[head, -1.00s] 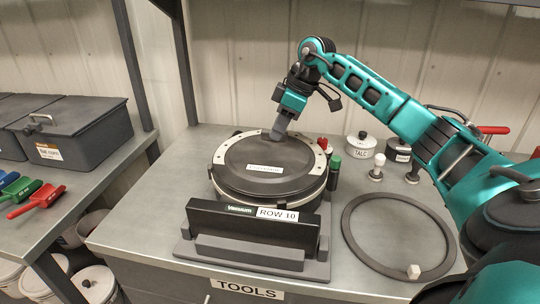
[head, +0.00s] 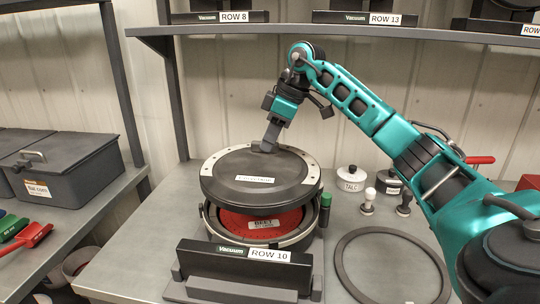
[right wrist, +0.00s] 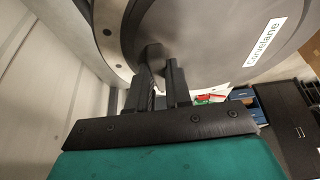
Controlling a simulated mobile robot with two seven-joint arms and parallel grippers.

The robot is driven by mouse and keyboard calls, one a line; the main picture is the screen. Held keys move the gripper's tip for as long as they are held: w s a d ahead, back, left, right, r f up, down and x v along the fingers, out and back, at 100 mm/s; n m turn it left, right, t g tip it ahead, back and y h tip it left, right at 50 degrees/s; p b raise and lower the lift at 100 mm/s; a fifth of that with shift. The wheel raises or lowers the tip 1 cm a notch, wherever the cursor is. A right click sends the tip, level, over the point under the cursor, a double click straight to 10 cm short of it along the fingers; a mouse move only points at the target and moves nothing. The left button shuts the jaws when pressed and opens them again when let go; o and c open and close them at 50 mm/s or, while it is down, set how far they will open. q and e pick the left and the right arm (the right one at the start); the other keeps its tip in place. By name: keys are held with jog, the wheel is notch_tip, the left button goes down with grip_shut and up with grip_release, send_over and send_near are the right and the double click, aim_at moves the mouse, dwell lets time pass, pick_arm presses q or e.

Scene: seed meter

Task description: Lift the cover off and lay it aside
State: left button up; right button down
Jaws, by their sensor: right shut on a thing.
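The cover (head: 262,184) is a dark round lid with a pale rim and a white label. It is raised above the seed meter housing (head: 212,224), with a gap at the front that shows a red disc (head: 262,222) inside. My right gripper (head: 269,145) is shut on the cover at its far edge. In the right wrist view the gripper fingers (right wrist: 163,88) close on a part of the cover (right wrist: 215,40). The far side of the housing is hidden behind the cover. My left gripper is not in view.
A dark ring (head: 345,262) lies flat on the bench at right. A black bar labelled ROW 10 (head: 232,262) stands in front of the housing. A shelf (head: 300,28) runs above.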

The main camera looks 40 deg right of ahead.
notch_tip(320, 180, up, 13)
jog(key=shift+p, duration=0.45)
